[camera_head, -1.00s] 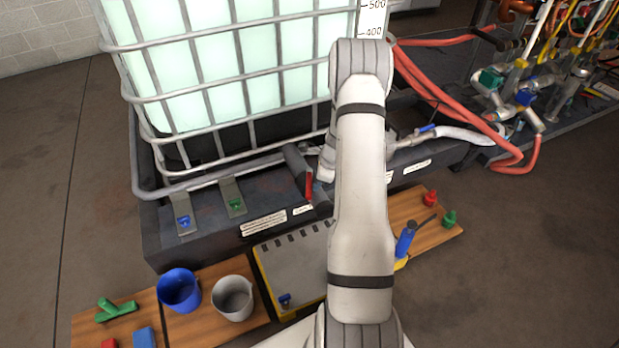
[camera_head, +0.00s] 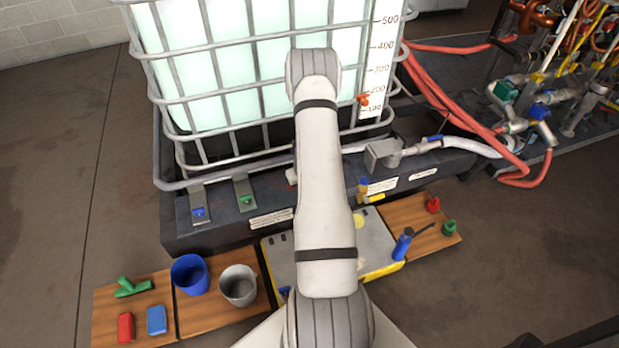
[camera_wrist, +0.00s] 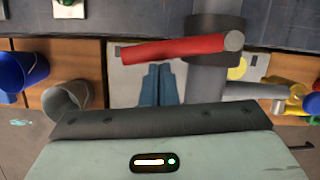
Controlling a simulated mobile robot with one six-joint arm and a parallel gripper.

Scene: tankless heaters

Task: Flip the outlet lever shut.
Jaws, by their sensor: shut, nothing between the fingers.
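In the wrist view a red lever (camera_wrist: 170,49) lies nearly level in the picture, across a dark grey vertical pipe or valve body (camera_wrist: 209,75). Its right end is at a grey round pivot (camera_wrist: 234,40); its free end points left. My gripper (camera_wrist: 161,68) shows as two blue-grey fingers, shut together and empty. The fingertips appear just below the lever's middle, left of the pipe. I cannot tell whether they touch it. In the head view my arm hides the gripper and nearly all of the lever.
The caged tank (camera_head: 235,75) stands behind on a dark base (camera_head: 225,232). A grey box-like fitting (camera_head: 383,153) and a blue-handled pipe (camera_head: 432,139) are right of my arm.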

